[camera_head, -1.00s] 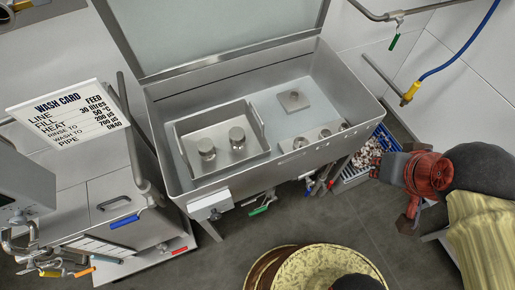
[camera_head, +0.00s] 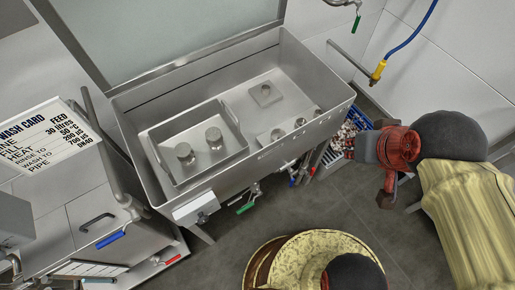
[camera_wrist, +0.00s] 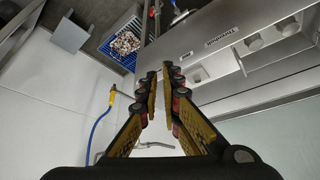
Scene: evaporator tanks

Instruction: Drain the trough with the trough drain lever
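No label shows which is the drain lever. My gripper (camera_wrist: 161,72) is open and empty in the wrist view, with a narrow gap between the fingertips. The trough's steel side (camera_wrist: 205,45) lies beyond and right of the fingers. In the head view my wrist is right of the trough, and the fingertips cannot be made out clearly.
A blue crate (camera_head: 330,160) of small pale pieces stands on the floor beside the trough's right end. A blue hose (camera_head: 408,38) hangs on the right wall. A steel cabinet with a wash card (camera_head: 50,140) stands left. Grey floor lies in front of the trough.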

